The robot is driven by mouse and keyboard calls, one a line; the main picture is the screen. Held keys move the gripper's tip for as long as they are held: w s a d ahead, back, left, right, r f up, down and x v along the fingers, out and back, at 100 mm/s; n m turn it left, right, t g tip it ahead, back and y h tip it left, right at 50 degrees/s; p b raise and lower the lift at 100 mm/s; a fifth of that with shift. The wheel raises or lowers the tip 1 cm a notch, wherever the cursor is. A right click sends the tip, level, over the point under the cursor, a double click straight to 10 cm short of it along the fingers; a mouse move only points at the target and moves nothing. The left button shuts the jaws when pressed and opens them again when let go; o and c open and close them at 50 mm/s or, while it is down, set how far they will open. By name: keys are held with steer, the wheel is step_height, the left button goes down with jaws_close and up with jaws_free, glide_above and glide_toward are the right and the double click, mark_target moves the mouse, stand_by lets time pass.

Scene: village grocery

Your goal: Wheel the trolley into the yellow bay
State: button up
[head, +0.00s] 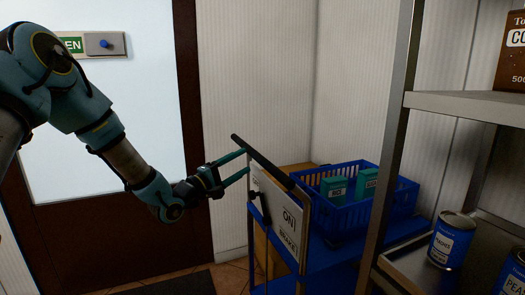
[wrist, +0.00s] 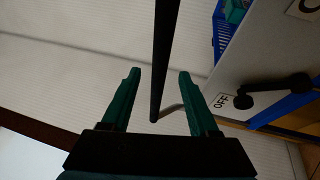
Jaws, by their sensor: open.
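The trolley (head: 333,258) stands right of centre in the head view, with a blue deck, a pale panel and a black handle bar (head: 262,161). My gripper (head: 247,161) is open at the bar. In the wrist view the bar (wrist: 164,50) runs between the two teal fingers, with gaps on both sides. The panel reads "ON" and "BRAKE". A black brake lever (wrist: 270,91) has its ball end beside the "OFF" label (wrist: 222,101). No yellow bay is visible.
A blue basket (head: 345,217) with green boxes sits on the trolley. A metal shelf (head: 465,107) with tins stands close on the right. A door (head: 110,150) with a blue button (head: 104,43) is at left. A dark mat (head: 180,287) lies on the tiled floor.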

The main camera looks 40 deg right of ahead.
steer(key=d+r+p, duration=0.1)
steer(key=d+p, duration=0.1)
steer(key=d, duration=0.7)
steer(key=shift+w+r, duration=0.15)
steer(key=shift+r, duration=0.15)
steer(key=shift+a, duration=0.1)
jaws_close()
stand_by(0.9)
